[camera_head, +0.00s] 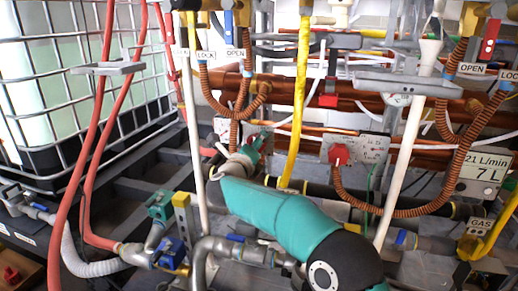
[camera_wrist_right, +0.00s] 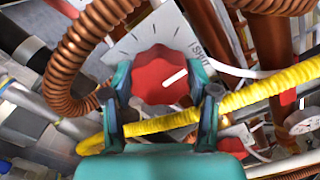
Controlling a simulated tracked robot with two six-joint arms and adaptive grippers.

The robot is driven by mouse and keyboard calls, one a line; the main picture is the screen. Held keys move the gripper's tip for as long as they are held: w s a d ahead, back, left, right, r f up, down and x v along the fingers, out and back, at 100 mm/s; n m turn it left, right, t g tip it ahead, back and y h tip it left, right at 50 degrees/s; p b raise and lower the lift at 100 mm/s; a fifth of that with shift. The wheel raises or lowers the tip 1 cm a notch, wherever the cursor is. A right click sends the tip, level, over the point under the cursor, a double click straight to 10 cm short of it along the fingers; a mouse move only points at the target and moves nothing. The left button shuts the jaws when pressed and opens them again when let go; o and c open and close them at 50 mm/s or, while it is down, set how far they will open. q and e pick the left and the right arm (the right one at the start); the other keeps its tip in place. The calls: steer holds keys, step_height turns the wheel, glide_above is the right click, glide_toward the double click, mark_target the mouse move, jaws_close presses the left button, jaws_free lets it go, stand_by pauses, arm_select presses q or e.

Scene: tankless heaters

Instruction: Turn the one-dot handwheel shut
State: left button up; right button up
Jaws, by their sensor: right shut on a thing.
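My right gripper (camera_head: 250,148) reaches up from the lower right in the head view. In the right wrist view its teal fingers (camera_wrist_right: 160,100) are shut on either side of a red handwheel (camera_wrist_right: 158,68). The handwheel sits in front of a pale plate (camera_wrist_right: 182,32) with dark tick marks and the word SHUT. A white bar on the wheel points up and right, roughly toward that word. I cannot make out dots to tell which wheel it is. In the head view the gripper mostly hides this wheel. My left gripper is not in view.
A second red handwheel (camera_head: 338,154) is on a plate to the right. A yellow hose (camera_head: 298,95) hangs close beside the gripper, and it also crosses the right wrist view (camera_wrist_right: 270,90). Ribbed copper hoses (camera_head: 425,211) and a white pipe (camera_head: 402,165) crowd the right side.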

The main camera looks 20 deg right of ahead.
steer(key=shift+f+m, duration=0.25)
steer(key=shift+m, duration=0.15)
steer(key=o, duration=1.2)
steer(key=shift+c, duration=0.2)
steer(key=shift+r, duration=0.15)
steer(key=v, duration=1.2)
